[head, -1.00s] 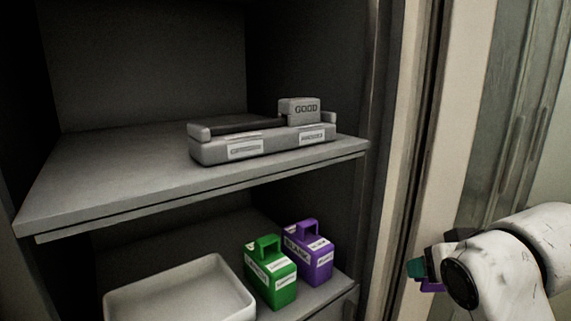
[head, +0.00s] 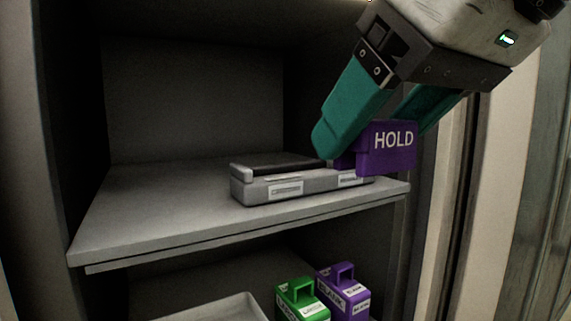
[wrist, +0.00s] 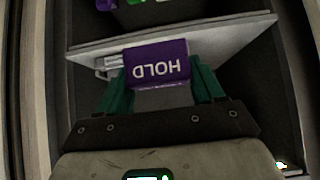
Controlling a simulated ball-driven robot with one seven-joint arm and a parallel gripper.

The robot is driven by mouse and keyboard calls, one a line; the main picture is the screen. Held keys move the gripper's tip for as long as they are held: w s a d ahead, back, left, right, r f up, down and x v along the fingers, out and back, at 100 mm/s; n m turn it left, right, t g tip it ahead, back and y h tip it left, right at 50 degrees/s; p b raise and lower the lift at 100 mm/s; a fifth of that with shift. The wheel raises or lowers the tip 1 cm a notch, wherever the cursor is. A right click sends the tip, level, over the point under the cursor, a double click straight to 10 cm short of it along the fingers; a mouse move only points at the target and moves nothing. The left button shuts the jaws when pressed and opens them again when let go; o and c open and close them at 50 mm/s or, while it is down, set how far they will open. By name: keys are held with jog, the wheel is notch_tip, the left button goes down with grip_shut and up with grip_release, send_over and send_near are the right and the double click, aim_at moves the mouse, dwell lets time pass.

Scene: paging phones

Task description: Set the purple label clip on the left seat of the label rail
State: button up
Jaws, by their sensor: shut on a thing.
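The purple label clip (head: 392,149), marked HOLD, is between the teal fingers of my gripper (head: 375,125), which is shut on it. In the head view the clip is in front of the right end of the grey label rail (head: 262,189) and hides that end. I cannot tell whether it touches the rail. The rail lies on the upper shelf, and its left end shows bare. In the wrist view the clip (wrist: 157,64) sits between both fingertips (wrist: 158,85), with part of the rail (wrist: 113,61) showing beside it.
The upper shelf (head: 130,225) has free room left of the rail. Below stand a green box (head: 300,300) marked with labels, a purple box (head: 343,293) and a pale tray (head: 215,310). The cabinet's right side wall is close to my gripper.

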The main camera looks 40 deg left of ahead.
jog(key=p, duration=0.3)
send_over(273, 173)
jog(key=shift+w+a, duration=0.2)
jog(key=shift+w, duration=0.15)
jog(key=shift+w+a+f, duration=0.15)
jog(key=shift+a+f, duration=0.05)
jog(key=shift+f, duration=0.05)
notch_tip(273, 173, down, 2)
jog(key=shift+f, duration=0.75)
jog(key=shift+c, duration=1.1)
jog(key=o, duration=1.1)
jog(key=shift+f, duration=0.1)
jog(key=shift+o, duration=1.1)
jog(key=shift+r, duration=0.2)
